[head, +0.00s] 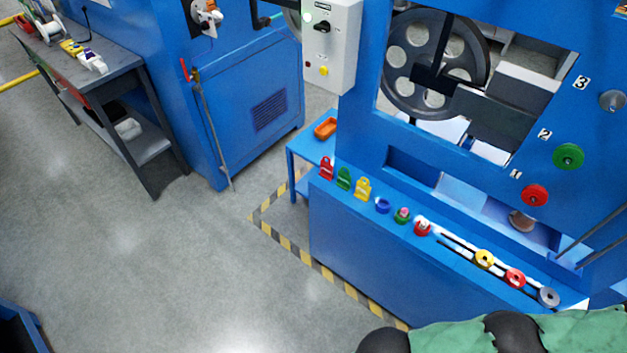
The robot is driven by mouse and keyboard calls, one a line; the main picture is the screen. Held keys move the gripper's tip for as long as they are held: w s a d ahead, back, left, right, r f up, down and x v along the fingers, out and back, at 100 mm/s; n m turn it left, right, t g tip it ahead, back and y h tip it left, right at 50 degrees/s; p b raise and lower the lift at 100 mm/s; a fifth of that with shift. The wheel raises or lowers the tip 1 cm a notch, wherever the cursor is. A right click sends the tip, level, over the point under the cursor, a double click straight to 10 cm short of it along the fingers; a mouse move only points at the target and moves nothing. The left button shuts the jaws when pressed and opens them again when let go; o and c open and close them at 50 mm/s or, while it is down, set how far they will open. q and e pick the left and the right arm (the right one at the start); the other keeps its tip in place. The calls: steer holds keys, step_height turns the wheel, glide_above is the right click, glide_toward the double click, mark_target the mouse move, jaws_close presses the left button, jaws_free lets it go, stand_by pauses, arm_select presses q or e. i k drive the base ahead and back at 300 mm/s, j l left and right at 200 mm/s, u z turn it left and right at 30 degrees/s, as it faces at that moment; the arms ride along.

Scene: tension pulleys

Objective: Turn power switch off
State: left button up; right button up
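A light grey control box (331,48) is mounted on the left side of the blue machine frame, at the top of the head view. A black rotary switch (322,27) sits on its front face, with a small label above it. The exact position of the switch is too small to read. A red button (307,64) and a yellow button (323,71) are lower on the box. A pale green round lamp (308,17) shows at its left edge. Neither my left nor my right gripper is in view.
The blue machine (365,240) has a ledge with padlocks and coloured pulleys. A large grey wheel (436,62) is behind its opening.

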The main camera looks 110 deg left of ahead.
mark_target(324, 26)
steer(key=k+l+u, duration=0.1)
steer(key=u, duration=3.4)
